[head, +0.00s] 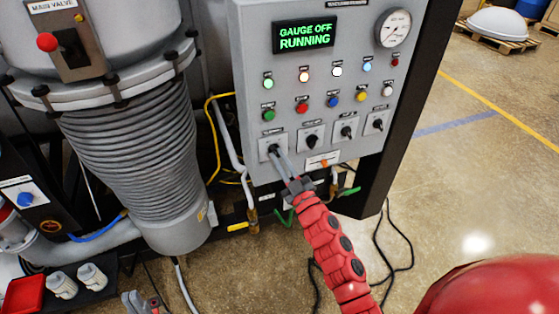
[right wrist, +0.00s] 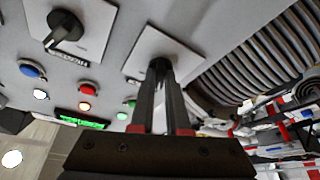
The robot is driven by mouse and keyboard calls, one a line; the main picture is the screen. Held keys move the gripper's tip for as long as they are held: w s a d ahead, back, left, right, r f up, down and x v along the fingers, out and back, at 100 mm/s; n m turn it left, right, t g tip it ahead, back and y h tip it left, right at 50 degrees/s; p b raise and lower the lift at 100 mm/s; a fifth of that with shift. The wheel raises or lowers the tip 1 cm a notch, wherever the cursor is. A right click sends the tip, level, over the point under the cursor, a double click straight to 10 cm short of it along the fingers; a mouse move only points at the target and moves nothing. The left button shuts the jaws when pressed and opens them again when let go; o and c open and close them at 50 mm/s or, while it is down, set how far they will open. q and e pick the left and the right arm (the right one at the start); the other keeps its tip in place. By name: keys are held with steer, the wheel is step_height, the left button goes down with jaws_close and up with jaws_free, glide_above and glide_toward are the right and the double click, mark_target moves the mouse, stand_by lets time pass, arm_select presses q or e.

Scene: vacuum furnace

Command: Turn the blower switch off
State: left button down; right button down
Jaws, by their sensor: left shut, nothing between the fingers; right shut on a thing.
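The grey control panel (head: 255,60) has a bottom row of black rotary switches on pale plates. My right gripper (head: 276,156) is shut on the leftmost switch (head: 272,149) of that row. In the right wrist view, the fingers (right wrist: 160,78) close around this knob (right wrist: 160,63) in front of its white plate (right wrist: 185,52). The fingers hide much of the knob, so its pointing direction cannot be told. The labels are too small to read, so I cannot confirm which is the blower switch. My left gripper (head: 139,303) is shut and empty at the lower edge, away from the panel.
Neighbouring knobs (head: 311,140) sit close to the right, with coloured buttons and lamps above. The display (head: 306,37) reads "GAUGE OFF RUNNING". A ribbed bellows (head: 130,150) stands left of the panel. Cables (head: 392,262) lie on the floor below; the floor at right is open.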

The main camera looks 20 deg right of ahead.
steer(key=shift+n+y, duration=0.3)
steer(key=shift+n, duration=0.3)
steer(key=c, duration=0.9)
jaws_free()
steer(key=shift+s+d+f, duration=0.15)
steer(key=shift+s+f, duration=0.05)
steer(key=shift+s, duration=0.05)
steer(key=b+v, duration=0.4)
steer(key=v, duration=1.2)
steer(key=shift+s+d+r, duration=0.15)
steer(key=shift+s+r, duration=0.1)
steer(key=shift+s, duration=0.2)
